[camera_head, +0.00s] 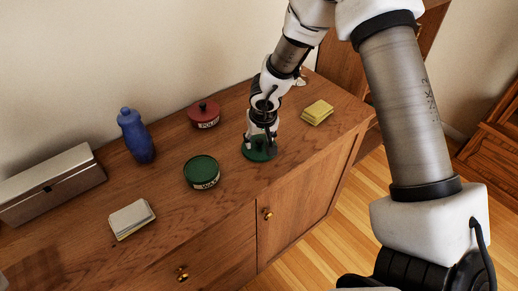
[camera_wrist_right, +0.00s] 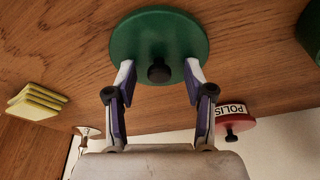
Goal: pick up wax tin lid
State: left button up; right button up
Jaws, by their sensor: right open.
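The wax tin lid (camera_head: 248,153) is a green disc lying on the wooden cabinet top, right of the open-looking green wax tin (camera_head: 201,173). In the right wrist view the lid (camera_wrist_right: 140,45) shows a dark knob (camera_wrist_right: 159,73) in its middle. My right gripper (camera_head: 262,136) points down over the lid and partly hides it. In the wrist view its two fingers (camera_wrist_right: 159,72) are open, one on each side of the knob, with gaps to it. Whether the fingertips touch the lid's top I cannot tell. My left gripper is in neither view.
A red polish tin (camera_head: 203,115) with a knobbed lid stands behind. Yellow sponges (camera_head: 317,112) lie right of the lid. A blue bottle (camera_head: 136,135), a metal box (camera_head: 48,185) and a pale stack (camera_head: 131,219) stand left. The cabinet's front edge is near the lid.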

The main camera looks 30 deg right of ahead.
jog(key=shift+s, duration=0.1)
grip_shut()
jog(key=shift+r, duration=0.15)
